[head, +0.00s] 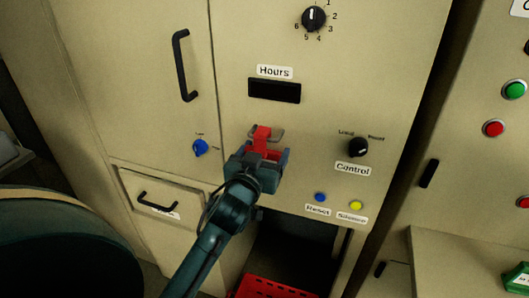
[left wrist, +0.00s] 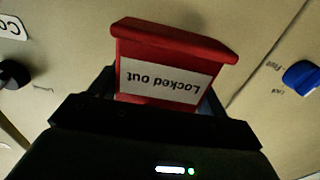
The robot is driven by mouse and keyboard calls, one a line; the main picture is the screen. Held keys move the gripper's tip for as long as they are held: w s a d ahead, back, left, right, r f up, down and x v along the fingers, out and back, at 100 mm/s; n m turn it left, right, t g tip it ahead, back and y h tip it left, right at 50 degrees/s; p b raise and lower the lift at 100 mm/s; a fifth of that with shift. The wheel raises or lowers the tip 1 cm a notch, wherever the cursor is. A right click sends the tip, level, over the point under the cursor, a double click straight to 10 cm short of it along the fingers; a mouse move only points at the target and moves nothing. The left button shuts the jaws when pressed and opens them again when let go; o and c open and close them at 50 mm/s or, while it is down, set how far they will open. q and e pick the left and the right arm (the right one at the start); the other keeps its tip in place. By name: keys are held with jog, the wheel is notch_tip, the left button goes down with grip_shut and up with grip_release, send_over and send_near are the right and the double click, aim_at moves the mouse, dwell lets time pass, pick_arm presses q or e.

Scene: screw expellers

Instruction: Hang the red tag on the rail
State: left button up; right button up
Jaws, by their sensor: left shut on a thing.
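The red tag (head: 262,139) is held upright in front of the beige cabinet, below the Hours display. In the left wrist view the tag (left wrist: 172,50) has a wider top edge and a white label reading "Locked out", upside down. My left gripper (head: 260,156) is shut on its lower part. A small grey piece (head: 277,136), which looks like the rail, shows behind and right of the tag. Whether the tag touches it I cannot tell. The rail cannot be made out in the left wrist view. My right gripper is not in view.
The cabinet face carries a blue knob (head: 201,147) on the left and a black Control knob (head: 358,147) on the right. Blue (head: 320,197) and yellow (head: 356,205) buttons sit lower right. Below is a dark opening with a red tray (head: 265,289). A black handle (head: 181,65) juts out upper left.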

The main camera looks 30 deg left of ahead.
pick_arm(q)
jog(key=o, duration=0.8)
jog(key=shift+c, duration=0.2)
jog(key=shift+o, duration=1.4)
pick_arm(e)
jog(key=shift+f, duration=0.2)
pick_arm(q)
jog(key=shift+s, duration=0.1)
jog(key=shift+s+d, duration=0.1)
jog(key=shift+s, duration=0.2)
jog(key=b+v, duration=0.1)
jog(key=v, duration=1.1)
jog(key=shift+s, duration=0.25)
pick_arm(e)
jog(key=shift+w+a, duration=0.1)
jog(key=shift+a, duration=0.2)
pick_arm(q)
jog(key=shift+f, duration=0.1)
